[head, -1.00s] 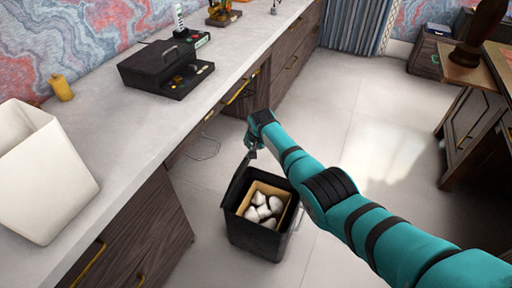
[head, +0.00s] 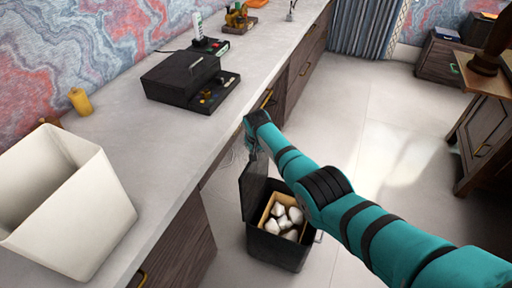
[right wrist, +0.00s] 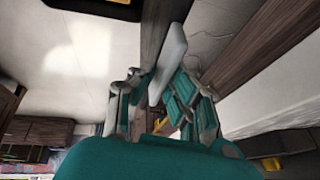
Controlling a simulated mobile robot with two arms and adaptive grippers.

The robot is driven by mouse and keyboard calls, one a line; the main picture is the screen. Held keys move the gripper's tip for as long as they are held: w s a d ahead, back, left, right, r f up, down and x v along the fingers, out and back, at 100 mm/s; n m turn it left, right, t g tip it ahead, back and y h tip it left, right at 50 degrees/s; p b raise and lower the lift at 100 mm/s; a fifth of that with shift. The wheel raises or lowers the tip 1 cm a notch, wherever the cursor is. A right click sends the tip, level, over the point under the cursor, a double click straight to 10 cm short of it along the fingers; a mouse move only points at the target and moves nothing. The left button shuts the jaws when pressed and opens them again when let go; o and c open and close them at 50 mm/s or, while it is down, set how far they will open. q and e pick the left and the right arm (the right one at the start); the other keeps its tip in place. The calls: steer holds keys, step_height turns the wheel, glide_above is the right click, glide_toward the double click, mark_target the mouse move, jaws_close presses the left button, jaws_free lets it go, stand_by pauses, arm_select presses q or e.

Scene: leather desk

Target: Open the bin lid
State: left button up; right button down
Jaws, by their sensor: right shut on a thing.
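The black bin (head: 265,242) stands on the floor beside the desk. Its lid (head: 254,187) is raised, standing steeply at the bin's left side. The bin's mouth is uncovered, showing a tan inner liner and several white lumps (head: 274,226). My right gripper (head: 252,152) is at the top edge of the lid and is shut on it; the fingers are small and partly hidden in the head view. In the right wrist view the gripper (right wrist: 165,95) has a pale slab-like piece between its teal fingers. My left gripper is not in view.
The pale desk top (head: 120,125) runs along the left, close to my right gripper. The floor (head: 375,135) to the right is clear.

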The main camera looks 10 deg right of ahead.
steer(key=c, duration=1.4)
jaws_free()
steer(key=shift+s+r, duration=0.15)
steer(key=shift+r, duration=0.25)
steer(key=v, duration=1.1)
